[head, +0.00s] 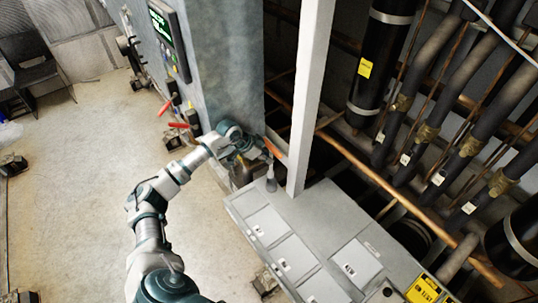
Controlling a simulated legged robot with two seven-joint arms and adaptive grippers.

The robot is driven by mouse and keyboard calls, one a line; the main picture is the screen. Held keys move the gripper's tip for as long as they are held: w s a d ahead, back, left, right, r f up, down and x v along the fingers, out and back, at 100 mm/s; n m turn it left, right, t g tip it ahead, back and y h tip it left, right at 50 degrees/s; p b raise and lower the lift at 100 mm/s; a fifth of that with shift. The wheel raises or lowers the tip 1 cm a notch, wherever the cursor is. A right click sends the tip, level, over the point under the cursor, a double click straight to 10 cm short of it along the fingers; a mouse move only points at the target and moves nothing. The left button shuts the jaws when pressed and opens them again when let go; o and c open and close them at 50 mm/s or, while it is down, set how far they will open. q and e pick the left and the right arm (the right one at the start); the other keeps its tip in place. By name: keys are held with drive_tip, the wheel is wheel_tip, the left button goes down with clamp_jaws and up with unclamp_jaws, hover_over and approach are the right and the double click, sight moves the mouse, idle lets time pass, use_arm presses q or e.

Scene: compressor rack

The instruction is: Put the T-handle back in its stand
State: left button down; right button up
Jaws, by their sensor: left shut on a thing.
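My left gripper (258,147) is at the near corner of the tall blue-grey cabinet, above the far end of the grey box top. It is shut on the T-handle (274,150), whose orange bar shows just right of the fingers. The rest of the handle is hidden or too small to make out. A small grey upright piece (271,184), which looks like the stand, is on the box top just below the orange bar. I cannot tell whether the handle touches it. My right gripper is not in view.
A white post (309,95) rises close right of the gripper. The blue-grey cabinet (225,70) stands behind it, with red levers (178,125) low on its side. Copper and black pipes (400,120) fill the right. The grey box top (325,215) is mostly clear; open floor lies left.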

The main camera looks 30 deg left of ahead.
sight(269, 172)
use_arm(q)
drive_tip(key=shift+w+a+f, duration=0.1)
drive_tip(key=shift+w+f, duration=0.05)
drive_tip(key=shift+f, duration=0.65)
drive_tip(key=shift+d+r, duration=0.3)
drive_tip(key=shift+a, duration=0.1)
drive_tip(key=shift+f, duration=0.15)
drive_tip(key=shift+f+b, duration=0.45)
drive_tip(key=shift+f, duration=1.3)
drive_tip(key=shift+f, duration=1.85)
